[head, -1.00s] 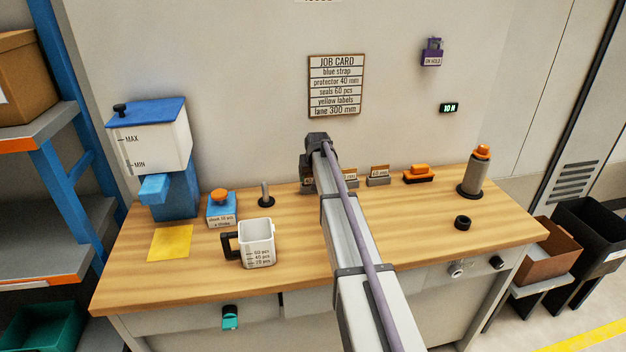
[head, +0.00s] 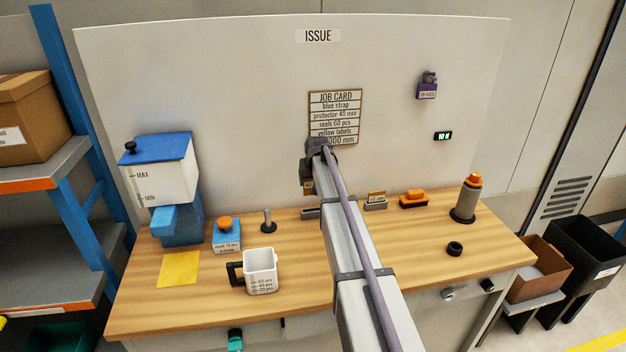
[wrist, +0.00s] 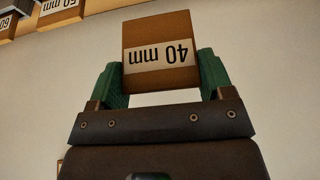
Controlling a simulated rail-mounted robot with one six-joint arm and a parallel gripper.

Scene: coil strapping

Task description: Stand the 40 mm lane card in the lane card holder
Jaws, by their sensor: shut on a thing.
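The 40 mm lane card (wrist: 158,50) is a brown card with a white label, its text upside down in the wrist view. My gripper (wrist: 160,78) is shut on it, with green fingers at its two sides. In the head view the card (head: 307,187) shows partly, below my dark gripper (head: 317,160) and above the back of the bench. A low grey stand (head: 311,213) is under it, apart from the card and partly hidden by my arm. I cannot tell whether this stand is the lane card holder.
Another stand with a card (head: 376,200) and an orange-topped block (head: 413,199) are to the right on the wooden bench (head: 210,298). A white mug (head: 261,271) stands at the front left. The job card (head: 335,116) hangs behind my gripper.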

